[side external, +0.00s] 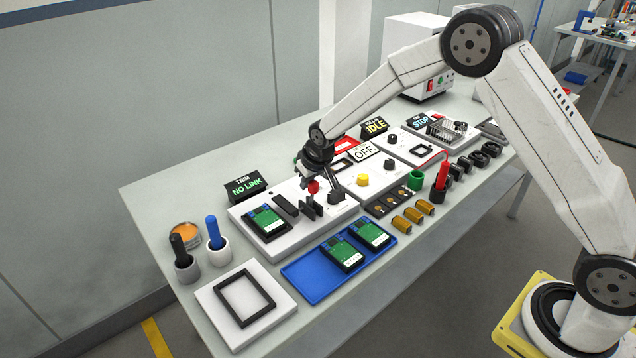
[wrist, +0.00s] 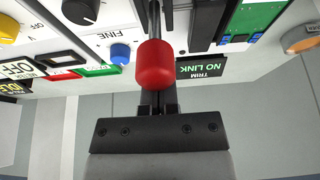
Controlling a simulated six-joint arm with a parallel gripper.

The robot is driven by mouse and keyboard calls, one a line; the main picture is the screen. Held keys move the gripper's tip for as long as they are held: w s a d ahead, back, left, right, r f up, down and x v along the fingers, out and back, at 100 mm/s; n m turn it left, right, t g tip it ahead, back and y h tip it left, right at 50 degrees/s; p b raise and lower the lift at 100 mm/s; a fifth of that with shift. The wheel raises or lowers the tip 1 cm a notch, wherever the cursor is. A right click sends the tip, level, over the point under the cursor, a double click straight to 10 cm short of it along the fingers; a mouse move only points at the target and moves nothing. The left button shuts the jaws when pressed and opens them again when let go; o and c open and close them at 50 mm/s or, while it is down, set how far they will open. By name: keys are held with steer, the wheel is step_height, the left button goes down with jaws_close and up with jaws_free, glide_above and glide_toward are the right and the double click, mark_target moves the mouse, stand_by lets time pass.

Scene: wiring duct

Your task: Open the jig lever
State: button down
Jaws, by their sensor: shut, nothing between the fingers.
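The jig lever has a red knob (side external: 313,187) on a dark stem. It stands on the white TRIM station base (side external: 336,209), next to black jig blocks. A green circuit board (side external: 266,220) sits in a black frame on the same base. My gripper (side external: 304,178) is shut and empty, close beside the red knob. In the wrist view the knob (wrist: 155,66) covers part of my gripper's fingers (wrist: 158,103), and its stem runs to the top edge. I cannot tell whether the fingers touch the knob.
The TRIM sign (side external: 246,187) reads NO LINK and stands behind the base. A blue tray (side external: 312,284) with two boards lies in front. Pen holders (side external: 219,249) stand at left. Stations with a yellow knob (side external: 362,180) and an OFF display (side external: 364,154) are to the right.

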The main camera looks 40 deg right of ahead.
steer(key=shift+s, duration=0.9)
steer(key=shift+r, duration=0.15)
step_height(320, 180, up, 9)
steer(key=w, duration=0.1)
steer(key=shift+w, duration=0.3)
stand_by(0.7)
steer(key=shift+s, duration=0.1)
steer(key=s+d+f+g, duration=0.1)
steer(key=s, duration=1.3)
steer(key=s+d+f+g, duration=0.1)
steer(key=s+f, duration=0.1)
steer(key=s, duration=1.2)
steer(key=shift+s+d, duration=0.2)
steer(key=shift+d, duration=0.2)
steer(key=shift+f, duration=0.1)
